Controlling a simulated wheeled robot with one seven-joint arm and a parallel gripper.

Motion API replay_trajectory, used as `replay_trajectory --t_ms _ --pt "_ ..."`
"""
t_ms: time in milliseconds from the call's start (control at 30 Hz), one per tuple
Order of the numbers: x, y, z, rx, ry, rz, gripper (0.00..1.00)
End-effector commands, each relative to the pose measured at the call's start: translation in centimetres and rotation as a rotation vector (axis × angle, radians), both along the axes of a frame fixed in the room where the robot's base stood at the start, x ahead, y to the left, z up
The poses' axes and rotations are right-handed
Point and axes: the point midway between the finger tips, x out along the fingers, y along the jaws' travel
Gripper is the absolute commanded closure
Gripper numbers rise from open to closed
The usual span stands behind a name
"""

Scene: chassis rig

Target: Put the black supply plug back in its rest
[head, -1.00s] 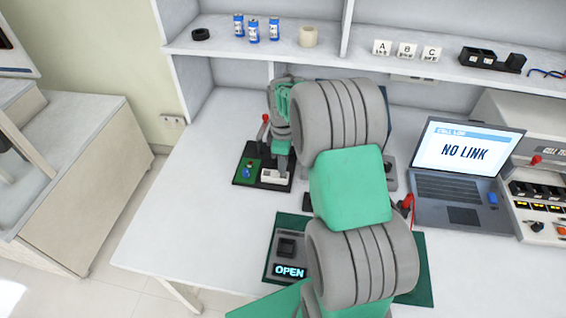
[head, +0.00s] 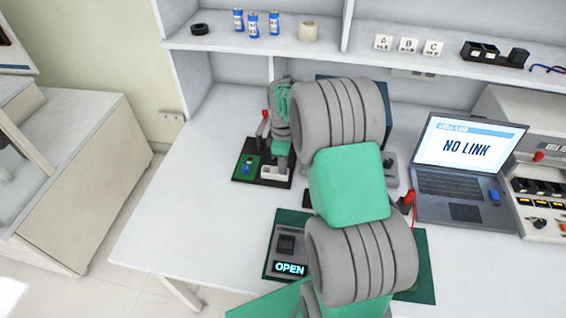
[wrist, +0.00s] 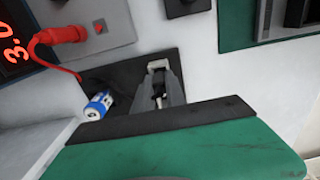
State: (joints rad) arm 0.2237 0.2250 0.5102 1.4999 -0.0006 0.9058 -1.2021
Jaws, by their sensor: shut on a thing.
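My gripper (wrist: 158,80) points down over a black board (wrist: 105,78) in the wrist view. Its grey fingers are shut on a small black piece, likely the black supply plug (wrist: 158,89), mostly hidden between them. A whitish block (wrist: 160,65) shows at the fingertips; I cannot tell whether the plug touches it. In the head view my gripper (head: 281,160) is at the right of the black board (head: 240,180), by a white block (head: 272,173). The plug cannot be made out there, and I cannot tell which part is its rest.
A blue-and-white cell (wrist: 97,105) sits on the board beside the fingers. A red plug (wrist: 65,35) with a red lead is at a meter with red digits (wrist: 14,50). The laptop (head: 465,175) reads NO LINK. The left of the table (head: 180,215) is clear.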

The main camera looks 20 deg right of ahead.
Motion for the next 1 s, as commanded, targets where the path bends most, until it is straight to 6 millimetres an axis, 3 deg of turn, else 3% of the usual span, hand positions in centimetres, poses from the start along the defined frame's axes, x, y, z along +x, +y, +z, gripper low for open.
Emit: replay_trajectory --t_ms 400,433,700,1000 --pt "-0.01 0.00 -1.14 0.000 0.000 0.000 1.00" --pt "0.00 0.00 -1.07 0.000 0.000 0.000 0.83" --pt "-0.05 0.02 -1.08 0.000 0.002 0.000 0.61" --pt "-0.02 0.02 -0.99 0.001 0.001 0.000 0.59"
